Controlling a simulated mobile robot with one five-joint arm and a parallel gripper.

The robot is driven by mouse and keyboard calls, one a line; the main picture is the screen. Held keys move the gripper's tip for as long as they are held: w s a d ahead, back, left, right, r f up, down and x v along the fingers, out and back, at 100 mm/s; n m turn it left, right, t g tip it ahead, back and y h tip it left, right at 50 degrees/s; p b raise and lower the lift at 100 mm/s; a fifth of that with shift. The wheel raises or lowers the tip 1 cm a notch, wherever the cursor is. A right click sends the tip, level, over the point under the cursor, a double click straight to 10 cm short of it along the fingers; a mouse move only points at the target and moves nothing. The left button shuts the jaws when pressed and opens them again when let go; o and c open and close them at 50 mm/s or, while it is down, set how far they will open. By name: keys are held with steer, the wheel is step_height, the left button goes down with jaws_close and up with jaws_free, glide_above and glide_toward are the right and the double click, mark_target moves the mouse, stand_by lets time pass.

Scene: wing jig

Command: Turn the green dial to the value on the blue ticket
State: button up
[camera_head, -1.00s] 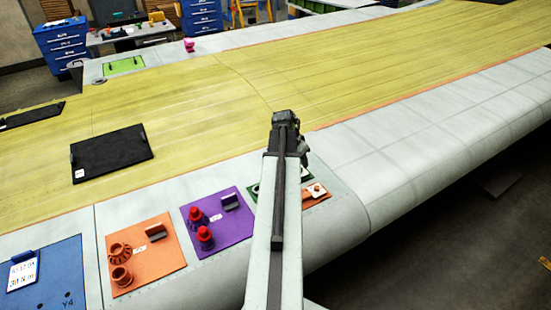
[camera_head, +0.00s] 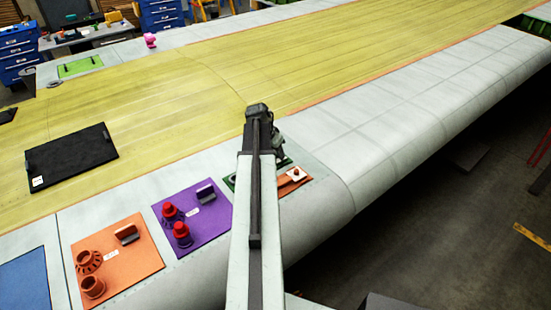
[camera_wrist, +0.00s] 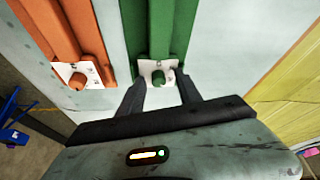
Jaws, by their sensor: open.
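The green dial (camera_wrist: 158,77) is a small knob on a white plate (camera_wrist: 147,66) at the end of a green strip (camera_wrist: 160,25) in the wrist view. My gripper (camera_wrist: 160,84) is open, with one dark finger on each side of the dial's lower part. I cannot tell whether the fingers touch it. In the head view the green panel (camera_head: 229,183) is mostly hidden behind my arm. The blue panel (camera_head: 25,280) is cut off at the lower left, and no ticket shows on it now. The dial's scale is too small to read.
An orange strip with a similar knob (camera_wrist: 77,80) lies left of the green one in the wrist view. A purple panel (camera_head: 211,230) with red knobs and an orange panel (camera_head: 140,256) with round fittings lie left of my arm. A black plate (camera_head: 85,150) lies on the wing.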

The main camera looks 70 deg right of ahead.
steer(key=shift+r, duration=0.1)
jaws_close()
steer(key=shift+s+a, duration=0.15)
steer(key=shift+a, duration=0.2)
steer(key=shift+d, duration=0.3)
steer(key=n+t, duration=0.1)
steer(key=n, duration=0.1)
steer(key=n+t, duration=0.1)
steer(key=n, duration=0.2)
steer(key=shift+s+n, duration=0.2)
steer(key=shift+n, duration=0.1)
steer(key=n+t, duration=0.1)
steer(key=n, duration=0.2)
steer(key=n+t, duration=0.1)
steer(key=n, duration=0.1)
steer(key=shift+s+d+n+y, duration=0.15)
steer(key=shift+n+y, duration=0.25)
steer(key=shift+n, duration=0.3)
jaws_free()
